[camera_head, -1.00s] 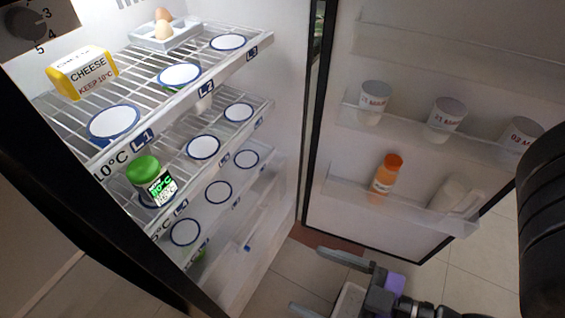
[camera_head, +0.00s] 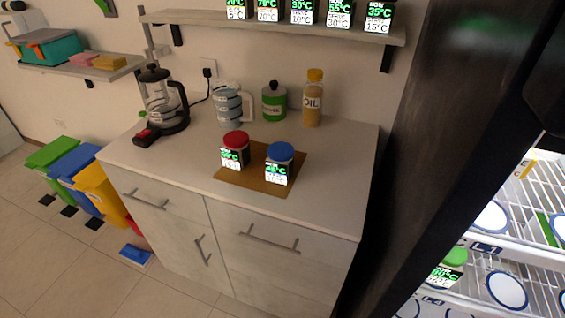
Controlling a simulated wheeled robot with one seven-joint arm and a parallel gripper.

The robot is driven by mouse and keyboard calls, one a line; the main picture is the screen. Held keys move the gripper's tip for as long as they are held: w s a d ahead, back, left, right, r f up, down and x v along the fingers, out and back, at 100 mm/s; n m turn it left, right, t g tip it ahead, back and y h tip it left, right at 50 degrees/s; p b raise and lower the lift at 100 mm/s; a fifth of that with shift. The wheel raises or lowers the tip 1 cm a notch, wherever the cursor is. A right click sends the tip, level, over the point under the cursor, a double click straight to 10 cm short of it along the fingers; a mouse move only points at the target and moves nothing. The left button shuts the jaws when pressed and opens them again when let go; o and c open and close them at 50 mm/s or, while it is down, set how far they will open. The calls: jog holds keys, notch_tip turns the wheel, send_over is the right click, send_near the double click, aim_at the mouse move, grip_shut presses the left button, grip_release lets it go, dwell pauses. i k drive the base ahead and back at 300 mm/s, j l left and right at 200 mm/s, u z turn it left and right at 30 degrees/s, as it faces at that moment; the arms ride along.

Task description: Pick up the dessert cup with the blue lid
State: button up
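The dessert cup with the blue lid (camera_head: 279,163) stands upright on a brown mat (camera_head: 230,179) on the counter, with a lit label on its front. A similar cup with a red lid (camera_head: 235,150) stands on the same mat just to its left. A cup with a green lid (camera_head: 452,265) stands on a shelf inside the open fridge at the lower right. My gripper does not show in the current view.
The counter (camera_head: 335,190) has free room right of the mat. A coffee maker (camera_head: 162,98), a mug (camera_head: 229,104), a green canister (camera_head: 274,101) and an oil bottle (camera_head: 313,98) stand behind. The dark fridge side (camera_head: 425,120) borders the counter's right.

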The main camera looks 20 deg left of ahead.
aim_at(282, 153)
jog(key=i+j+u, duration=0.15)
jog(key=j, duration=0.25)
jog(key=i+j+u, duration=0.1)
jog(key=i+j, duration=0.15)
jog(key=j, duration=0.15)
jog(key=i+j+u, duration=0.15)
jog(key=j, duration=0.2)
jog(key=i, duration=0.1)
